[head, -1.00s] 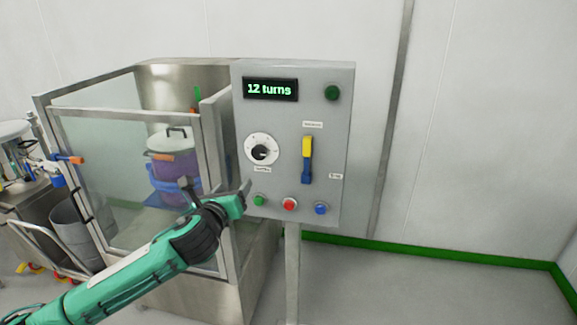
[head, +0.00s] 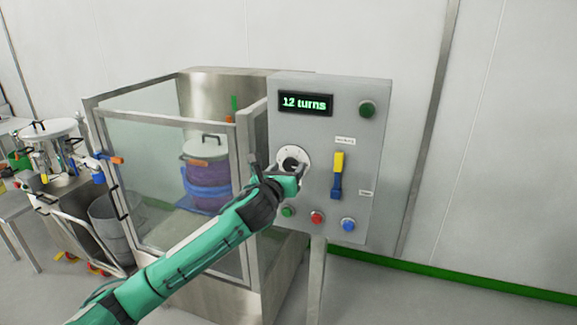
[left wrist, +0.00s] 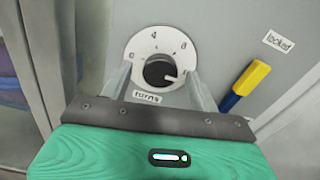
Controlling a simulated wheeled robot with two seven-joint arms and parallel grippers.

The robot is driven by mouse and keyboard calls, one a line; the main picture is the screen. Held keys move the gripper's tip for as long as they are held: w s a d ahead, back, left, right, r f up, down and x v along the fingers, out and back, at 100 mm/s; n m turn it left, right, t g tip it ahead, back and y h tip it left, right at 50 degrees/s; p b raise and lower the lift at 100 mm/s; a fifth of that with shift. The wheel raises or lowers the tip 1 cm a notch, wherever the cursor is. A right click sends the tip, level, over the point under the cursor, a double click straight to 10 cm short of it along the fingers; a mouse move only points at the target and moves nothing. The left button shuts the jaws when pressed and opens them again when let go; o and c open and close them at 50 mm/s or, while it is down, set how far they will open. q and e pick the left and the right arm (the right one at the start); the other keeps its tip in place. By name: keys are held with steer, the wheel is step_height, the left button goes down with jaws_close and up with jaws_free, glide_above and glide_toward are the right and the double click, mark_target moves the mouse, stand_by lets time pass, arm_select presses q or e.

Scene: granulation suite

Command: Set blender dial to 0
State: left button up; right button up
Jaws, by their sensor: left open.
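The blender dial (head: 292,158) is a dark round knob on a white numbered plate on the grey control panel (head: 360,130). In the left wrist view the dial (left wrist: 158,72) sits above a "turns" label, its white mark pointing right and slightly down. The green display (head: 306,103) reads "12 turns". My left gripper (head: 279,169) is open at the dial, partly covering its lower edge in the head view. In the left wrist view its fingers (left wrist: 160,78) stand on either side of the knob; contact is unclear. My right gripper is out of view.
A yellow and blue switch (head: 338,175) is right of the dial, beside a "locked" label. Green, red (head: 317,217) and blue buttons sit below. A glazed guard (head: 165,180) encloses the purple and blue drum on the left. The floor right of the panel is clear.

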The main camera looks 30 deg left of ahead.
arm_select(q)
steer(key=shift+w+a, duration=0.15)
steer(key=shift+w, duration=0.55)
steer(key=shift+c, duration=0.4)
steer(key=c, duration=0.9)
